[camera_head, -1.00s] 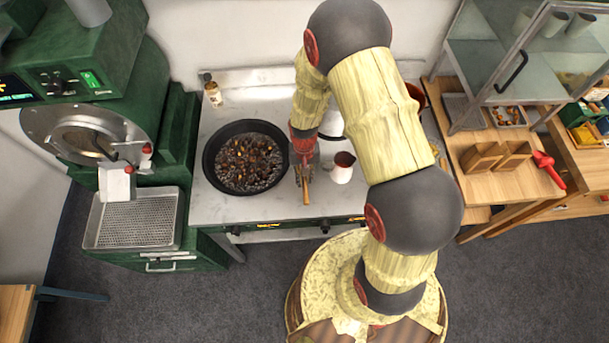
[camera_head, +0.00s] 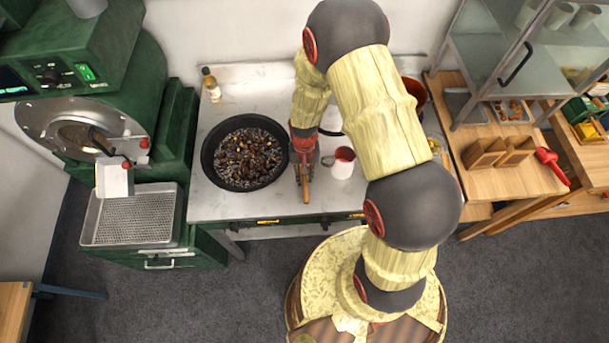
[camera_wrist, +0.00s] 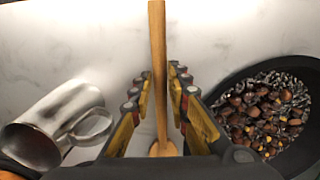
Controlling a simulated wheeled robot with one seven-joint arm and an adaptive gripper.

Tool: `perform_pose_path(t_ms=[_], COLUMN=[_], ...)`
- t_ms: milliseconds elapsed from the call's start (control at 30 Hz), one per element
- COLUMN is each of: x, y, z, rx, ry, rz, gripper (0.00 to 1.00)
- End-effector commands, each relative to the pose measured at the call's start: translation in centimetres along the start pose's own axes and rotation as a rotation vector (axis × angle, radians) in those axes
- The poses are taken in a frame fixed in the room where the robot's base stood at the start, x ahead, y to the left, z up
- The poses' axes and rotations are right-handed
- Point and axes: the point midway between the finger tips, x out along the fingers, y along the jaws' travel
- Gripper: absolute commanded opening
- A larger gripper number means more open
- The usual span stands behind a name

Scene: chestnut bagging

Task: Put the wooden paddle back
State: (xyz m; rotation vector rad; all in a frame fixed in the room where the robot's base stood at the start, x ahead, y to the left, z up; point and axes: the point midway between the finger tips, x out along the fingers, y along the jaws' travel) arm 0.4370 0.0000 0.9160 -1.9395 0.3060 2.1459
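The wooden paddle (camera_wrist: 158,75) runs upright through the middle of the wrist view, between the fingers of my gripper (camera_wrist: 160,85). The fingertips appear closed against both sides of its shaft. In the head view the paddle (camera_head: 306,192) shows as a short brown length below my gripper (camera_head: 304,160), over the counter between the pan and the mug. Its other end is hidden by my gripper in that view. I cannot tell whether the paddle touches the counter.
A black pan (camera_head: 208,165) of chestnuts stands just left of my gripper. A metal mug (camera_head: 341,167) is close on the right. A bottle (camera_head: 211,87) stands at the counter's back left. The counter's front left (camera_head: 215,207) is clear. Wooden holders (camera_head: 485,152) stand on the right-hand table.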

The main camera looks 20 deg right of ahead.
Motion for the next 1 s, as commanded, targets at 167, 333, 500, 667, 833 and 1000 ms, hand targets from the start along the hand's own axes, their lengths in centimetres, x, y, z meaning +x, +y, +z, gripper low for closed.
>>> perform_pose_path(t_ms=[167,333,500,667,833,1000], x=[-0.1,-0.1,-0.1,-0.3,-2.4,-5.9], y=[0.0,0.0,0.0,0.0,-0.1,-0.1], z=[0.0,0.0,0.0,0.0,-0.1,-0.2], rx=[0.0,0.0,0.0,0.0,0.0,0.0], ry=[0.0,0.0,0.0,0.001,0.004,0.005], rz=[0.0,0.0,0.0,0.0,-0.001,-0.001], gripper=[0.29,0.37,0.37,0.37,0.37,0.37])
